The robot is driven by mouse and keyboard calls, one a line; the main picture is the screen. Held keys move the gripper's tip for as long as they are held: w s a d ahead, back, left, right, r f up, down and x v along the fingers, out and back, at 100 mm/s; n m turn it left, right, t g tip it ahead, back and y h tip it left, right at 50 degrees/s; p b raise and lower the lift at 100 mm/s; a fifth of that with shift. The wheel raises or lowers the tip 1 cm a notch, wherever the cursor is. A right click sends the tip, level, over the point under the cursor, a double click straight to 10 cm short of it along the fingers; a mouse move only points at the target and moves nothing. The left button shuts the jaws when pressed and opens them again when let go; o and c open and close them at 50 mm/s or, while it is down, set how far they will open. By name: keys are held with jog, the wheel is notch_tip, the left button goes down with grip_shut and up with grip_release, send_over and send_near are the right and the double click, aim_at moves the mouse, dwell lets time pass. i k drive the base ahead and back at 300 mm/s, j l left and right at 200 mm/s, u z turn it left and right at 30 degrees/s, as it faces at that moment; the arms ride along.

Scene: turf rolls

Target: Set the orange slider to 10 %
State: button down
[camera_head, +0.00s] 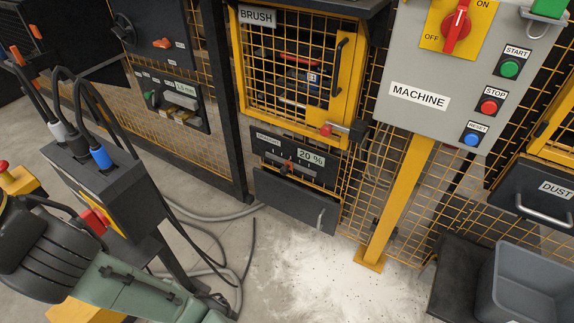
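A black panel (262,145) sits below the yellow-framed BRUSH door. Its readout (311,158) shows 20 %. Below its small label, which is too small to read surely, is a horizontal scale with a small slider knob (286,166). A green and black arm link of mine crosses the lower left, well apart from the panel. My gripper is not in view.
A yellow post (399,200) and mesh fence stand right of the panel. A grey MACHINE box (400,70) hangs above. At left, a dark box (118,185) with cables stands near my arm. A grey bin (530,290) is at lower right. Dusty floor (300,265) lies open in front.

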aim_at(285, 170)
jog(key=j+z, duration=0.4)
jog(key=j, duration=0.7)
jog(key=i, duration=0.5)
